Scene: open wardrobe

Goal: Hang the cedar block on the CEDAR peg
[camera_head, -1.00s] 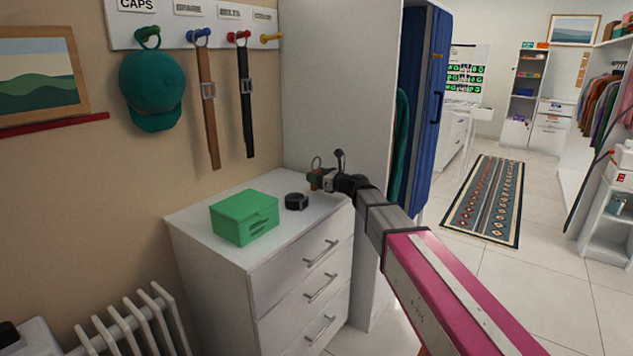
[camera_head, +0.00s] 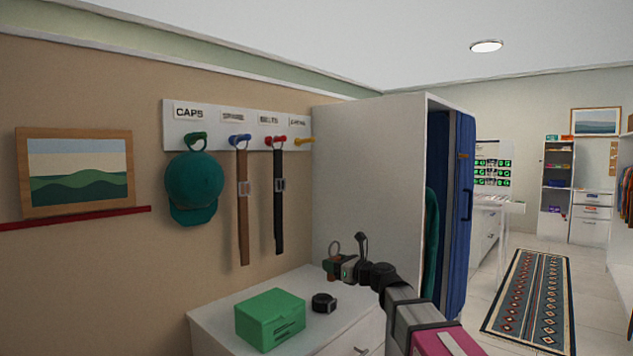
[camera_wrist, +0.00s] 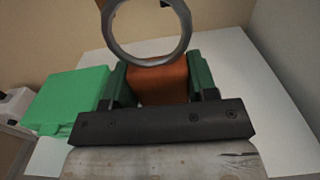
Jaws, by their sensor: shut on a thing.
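The cedar block (camera_wrist: 158,82) is reddish brown with a grey metal ring (camera_wrist: 187,45) on top. My gripper (camera_wrist: 156,86) is shut on the block, one green finger on each side, in the wrist view. In the head view my gripper (camera_head: 337,268) holds it above the right part of the white dresser, the ring (camera_head: 335,247) upward. The block is small and partly hidden by the fingers in the head view.
A green box (camera_head: 270,320) and a black coiled thing (camera_head: 324,303) sit on the white dresser (camera_head: 225,325). A teal cap (camera_head: 194,185), a brown belt (camera_head: 242,210) and a black belt (camera_head: 279,205) hang on the other pegs. The white wardrobe side (camera_head: 365,180) stands right of the peg board.

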